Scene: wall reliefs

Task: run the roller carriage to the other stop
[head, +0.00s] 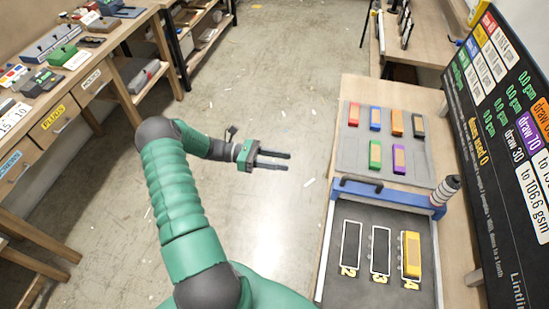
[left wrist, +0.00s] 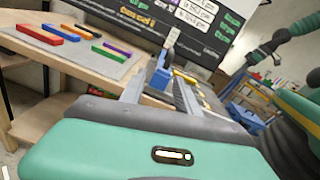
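The blue roller carriage (head: 390,194) spans the dark press bed (head: 345,285) at its far end. A dark handle sits at its left, and a banded upright knob (head: 446,188) at its right. In the left wrist view the carriage (left wrist: 158,82) is partly hidden. The bed has outlined slots 2, 3 and 4; a yellow block (head: 411,255) lies in slot 4. My left gripper (head: 288,160) is open and empty, left of the carriage and apart from it. In the left wrist view my right arm shows at upper right; its gripper end (left wrist: 253,59) is too small to read.
A grey mat (head: 400,162) with several coloured blocks lies beyond the carriage. A dark board (head: 505,140) with writing stands along the right. A cluttered wooden bench (head: 70,85) runs along the left. The floor (head: 275,110) between is open.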

